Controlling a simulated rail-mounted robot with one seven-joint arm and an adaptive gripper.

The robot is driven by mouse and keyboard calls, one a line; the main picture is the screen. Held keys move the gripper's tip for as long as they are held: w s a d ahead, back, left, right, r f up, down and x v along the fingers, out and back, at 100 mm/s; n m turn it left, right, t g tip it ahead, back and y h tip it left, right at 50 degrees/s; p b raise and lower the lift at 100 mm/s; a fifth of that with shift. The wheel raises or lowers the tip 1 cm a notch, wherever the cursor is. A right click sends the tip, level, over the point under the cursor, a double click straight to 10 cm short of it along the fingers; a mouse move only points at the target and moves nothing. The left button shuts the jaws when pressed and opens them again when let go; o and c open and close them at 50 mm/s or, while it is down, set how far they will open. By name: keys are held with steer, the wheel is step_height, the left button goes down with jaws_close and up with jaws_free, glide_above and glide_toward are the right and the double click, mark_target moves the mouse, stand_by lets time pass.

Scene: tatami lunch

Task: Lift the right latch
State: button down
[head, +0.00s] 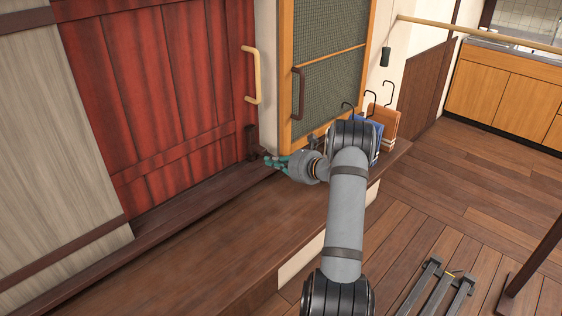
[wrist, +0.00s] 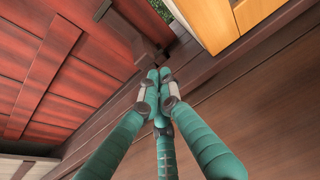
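A dark latch (head: 251,141) sits low at the right edge of the red plank door (head: 160,80). In the wrist view the dark latch piece (wrist: 146,49) shows just beyond my fingertips. My gripper (head: 268,159), with teal fingers, is just below and right of the latch in the head view, close above the dark wooden ledge. In the wrist view the fingers of my gripper (wrist: 159,74) are drawn together at their tips, with nothing visible between them. I cannot tell whether the tips touch the latch.
A pale wooden handle (head: 254,75) is on the door above the latch. A screened wooden panel (head: 330,60) with a dark handle (head: 298,95) stands to the right. Blue and brown items (head: 384,122) stand beyond my arm. The wooden step (head: 190,250) in front is clear.

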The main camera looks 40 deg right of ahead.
mark_target(263, 149)
steer(key=shift+x, duration=0.9)
steer(key=shift+r, duration=0.1)
step_height(263, 149, up, 4)
steer(key=shift+r+p, duration=0.1)
steer(key=shift+p, duration=1.15)
steer(key=v, duration=1)
steer(key=shift+f, duration=0.3)
